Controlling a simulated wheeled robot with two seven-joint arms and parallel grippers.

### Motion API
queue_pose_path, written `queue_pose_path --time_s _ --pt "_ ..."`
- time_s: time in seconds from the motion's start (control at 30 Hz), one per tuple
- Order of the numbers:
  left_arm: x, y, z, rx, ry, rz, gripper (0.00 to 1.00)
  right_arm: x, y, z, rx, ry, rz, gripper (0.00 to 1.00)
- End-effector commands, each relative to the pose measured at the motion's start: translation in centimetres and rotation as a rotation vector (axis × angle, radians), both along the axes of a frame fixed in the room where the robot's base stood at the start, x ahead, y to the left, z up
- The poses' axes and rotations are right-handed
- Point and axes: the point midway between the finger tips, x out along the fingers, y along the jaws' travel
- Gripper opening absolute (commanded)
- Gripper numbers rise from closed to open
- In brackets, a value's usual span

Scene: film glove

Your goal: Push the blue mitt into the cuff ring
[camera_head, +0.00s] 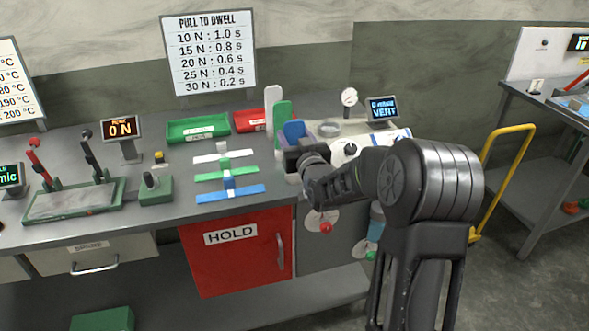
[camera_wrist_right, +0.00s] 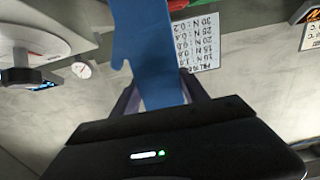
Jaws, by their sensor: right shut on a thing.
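The blue mitt (camera_head: 294,130) is held upright in my right gripper (camera_head: 299,156), at the right part of the bench. In the right wrist view the mitt (camera_wrist_right: 148,50) rises from between the two fingers of the gripper (camera_wrist_right: 162,90), thumb to the left; its top runs out of the picture. A pale round ring (camera_head: 329,128), which looks like the cuff ring, sits just right of and behind the mitt. A large pale round rim (camera_wrist_right: 50,45) shows at upper left in the right wrist view, apart from the mitt. My left gripper is out of view.
A gauge (camera_head: 349,97) and the VENT display (camera_head: 383,109) are at right. Green (camera_head: 198,128) and red (camera_head: 247,121) trays lie at the back. Coloured crosses (camera_head: 230,192) lie left.

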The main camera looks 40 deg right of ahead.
Motion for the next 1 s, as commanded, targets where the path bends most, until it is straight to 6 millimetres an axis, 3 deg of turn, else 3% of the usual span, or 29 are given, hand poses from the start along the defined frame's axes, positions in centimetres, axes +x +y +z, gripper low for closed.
queue_pose_path --time_s 0.37,0.8,1.0 --pt "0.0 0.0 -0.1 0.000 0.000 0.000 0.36 0.0 0.0 0.8 -0.001 -0.004 -0.001 0.00" --pt "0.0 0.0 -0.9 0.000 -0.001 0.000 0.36 0.0 0.0 8.3 0.000 -0.005 0.000 0.00" --pt "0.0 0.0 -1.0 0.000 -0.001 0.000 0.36 0.0 0.0 10.0 0.001 -0.001 0.000 0.00"
